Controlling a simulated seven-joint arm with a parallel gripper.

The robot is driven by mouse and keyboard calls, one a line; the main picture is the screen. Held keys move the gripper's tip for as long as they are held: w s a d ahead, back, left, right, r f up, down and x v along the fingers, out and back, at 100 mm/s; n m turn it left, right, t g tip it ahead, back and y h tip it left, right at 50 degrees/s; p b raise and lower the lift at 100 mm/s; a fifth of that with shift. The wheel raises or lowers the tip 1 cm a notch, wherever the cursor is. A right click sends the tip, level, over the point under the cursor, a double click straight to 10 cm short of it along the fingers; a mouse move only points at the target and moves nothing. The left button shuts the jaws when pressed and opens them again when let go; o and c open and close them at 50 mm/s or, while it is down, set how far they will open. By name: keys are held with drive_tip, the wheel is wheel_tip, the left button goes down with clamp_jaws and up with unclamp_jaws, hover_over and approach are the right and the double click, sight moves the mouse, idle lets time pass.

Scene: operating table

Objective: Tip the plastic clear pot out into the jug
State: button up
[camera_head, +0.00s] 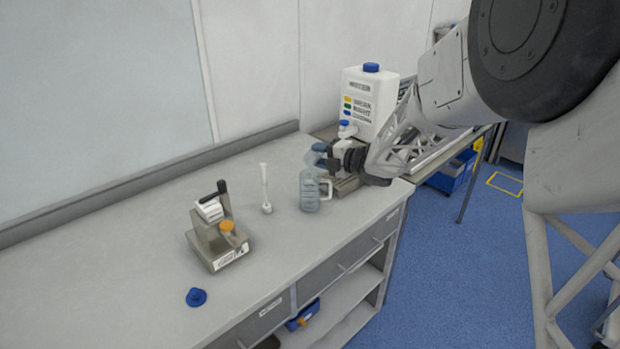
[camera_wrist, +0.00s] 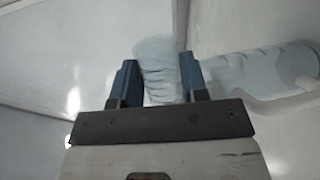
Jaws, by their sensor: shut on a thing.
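The clear plastic pot (camera_wrist: 160,72) is between the two blue fingers of my gripper (camera_wrist: 160,85) in the wrist view, and the gripper is shut on it. In the head view the pot (camera_head: 315,157) is tilted over the top of the jug, at the left of my gripper (camera_head: 326,160). The jug (camera_head: 309,192) is clear, with a handle at its right, and stands upright on the counter. It also shows in the wrist view (camera_wrist: 240,70), right of the pot. I cannot tell whether anything is inside the pot or whether liquid is flowing.
A white container with a blue cap (camera_head: 368,100) stands behind my gripper. A slim white stemmed item (camera_head: 265,188) stands left of the jug. The counter's left part (camera_head: 110,260) is clear.

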drive_tip(key=shift+w+r+m+g, duration=0.15)
drive_tip(key=shift+r+m+g, duration=0.2)
drive_tip(key=shift+m, duration=0.45)
drive_tip(key=shift+d, duration=0.1)
drive_tip(key=shift+w+f+m+g, duration=0.1)
drive_tip(key=shift+m+g, duration=0.15)
drive_tip(key=shift+m, duration=0.35)
drive_tip(key=shift+f+m, duration=0.2)
drive_tip(key=shift+m, duration=0.1)
